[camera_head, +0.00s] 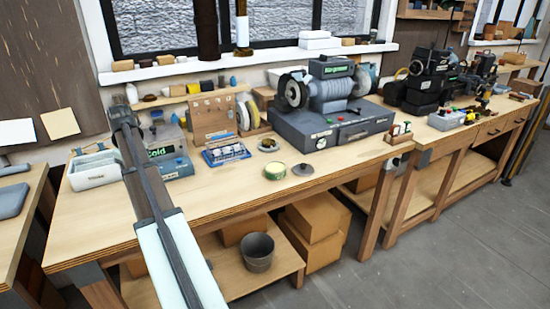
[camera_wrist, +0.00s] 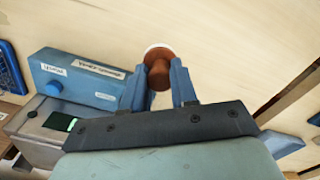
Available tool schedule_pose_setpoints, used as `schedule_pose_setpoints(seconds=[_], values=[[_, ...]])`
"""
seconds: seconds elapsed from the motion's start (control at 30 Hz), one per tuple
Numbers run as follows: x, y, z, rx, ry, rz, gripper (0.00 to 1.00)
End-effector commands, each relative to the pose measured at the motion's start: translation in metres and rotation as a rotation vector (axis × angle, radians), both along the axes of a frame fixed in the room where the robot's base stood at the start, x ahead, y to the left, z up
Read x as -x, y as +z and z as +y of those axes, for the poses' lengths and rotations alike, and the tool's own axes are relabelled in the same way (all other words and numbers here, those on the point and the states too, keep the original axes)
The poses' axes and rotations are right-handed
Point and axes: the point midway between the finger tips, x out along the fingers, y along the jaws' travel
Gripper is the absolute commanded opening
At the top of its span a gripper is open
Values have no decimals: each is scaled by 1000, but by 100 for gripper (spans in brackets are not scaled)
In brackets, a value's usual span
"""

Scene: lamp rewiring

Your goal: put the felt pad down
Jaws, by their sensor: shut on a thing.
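In the wrist view, my gripper (camera_wrist: 160,88) has two blue fingers closed on a round red-brown knob with a pale rim on its far side, the felt pad (camera_wrist: 158,68). The pad is over bare wooden bench top. I cannot tell whether it touches the wood. In the head view my arm crosses the left part of the workbench (camera_head: 235,190), and neither fingertips nor pad can be made out there.
A blue labelled box (camera_wrist: 80,78) and a grey box with a green display (camera_wrist: 55,122) stand close left of my fingers in the wrist view. In the head view, a white tray (camera_head: 95,170), green tin (camera_head: 275,171) and grinder (camera_head: 330,95) stand on the bench.

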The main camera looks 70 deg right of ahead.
Motion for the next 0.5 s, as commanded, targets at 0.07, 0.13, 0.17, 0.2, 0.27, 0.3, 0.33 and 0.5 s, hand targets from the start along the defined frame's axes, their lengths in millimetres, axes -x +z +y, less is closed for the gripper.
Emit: schedule_pose_setpoints(seconds=[0.07,0.13,0.17,0.2,0.27,0.3,0.33,0.5], values=[[10,3,-32,0,-34,0,6],[21,5,-56,0,-61,0,6],[25,6,-66,0,-72,0,6],[32,7,-80,0,-86,0,6],[43,9,-100,0,-109,0,6],[50,10,-113,0,-124,0,6],[56,10,-123,0,-135,0,6],[93,15,-179,0,-198,0,6]])
